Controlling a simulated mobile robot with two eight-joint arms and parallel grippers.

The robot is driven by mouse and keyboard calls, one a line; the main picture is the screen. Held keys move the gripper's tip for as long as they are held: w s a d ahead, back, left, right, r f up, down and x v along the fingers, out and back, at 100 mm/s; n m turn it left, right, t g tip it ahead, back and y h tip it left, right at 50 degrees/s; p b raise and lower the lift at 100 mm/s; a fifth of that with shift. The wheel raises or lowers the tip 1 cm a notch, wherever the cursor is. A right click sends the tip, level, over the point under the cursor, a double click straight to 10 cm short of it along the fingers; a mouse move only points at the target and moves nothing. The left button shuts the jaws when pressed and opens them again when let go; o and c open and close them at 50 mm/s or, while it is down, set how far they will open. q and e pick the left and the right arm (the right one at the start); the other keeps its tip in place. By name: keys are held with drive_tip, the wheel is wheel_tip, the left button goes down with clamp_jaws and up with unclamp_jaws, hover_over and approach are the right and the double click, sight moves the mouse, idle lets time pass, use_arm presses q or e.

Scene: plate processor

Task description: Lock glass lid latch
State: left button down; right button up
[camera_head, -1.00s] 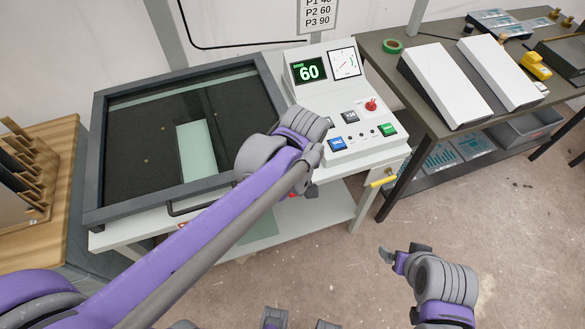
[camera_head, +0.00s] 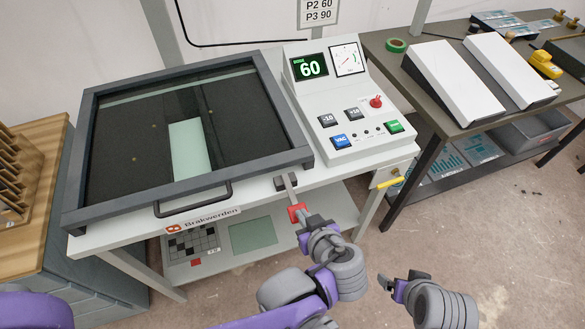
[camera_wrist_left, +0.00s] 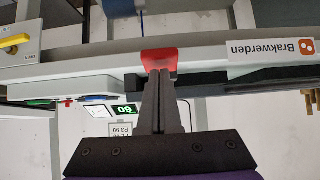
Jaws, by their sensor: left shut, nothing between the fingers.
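The glass lid (camera_head: 160,150) lies down flat in its dark frame on the white machine, with a black handle (camera_head: 193,199) at its front. The latch (camera_head: 291,194) is at the lid's front right corner, its grey lever hanging down to a red grip (camera_head: 297,212). My left gripper (camera_head: 309,219) is shut and empty, its tips close to the red grip. In the left wrist view the closed fingers (camera_wrist_left: 159,92) point at the red grip (camera_wrist_left: 160,60) and overlap it; contact is unclear. My right gripper (camera_head: 388,283) is low at right, away from the machine; its opening is unclear.
The control panel (camera_head: 345,110) with a display reading 60 stands right of the lid. A yellow handle (camera_head: 390,183) sticks out at the machine's right side. A dark side table (camera_head: 440,115) stands further right. The floor in front is open.

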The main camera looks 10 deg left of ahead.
use_arm(q)
drive_tip(key=shift+s+f+b, duration=0.1)
drive_tip(key=shift+f+b, duration=0.2)
drive_tip(key=shift+f, duration=0.15)
use_arm(e)
drive_tip(key=shift+f, duration=0.4)
use_arm(q)
drive_tip(key=shift+s+f, duration=0.1)
drive_tip(key=shift+f, duration=0.05)
use_arm(e)
drive_tip(key=shift+s, duration=0.1)
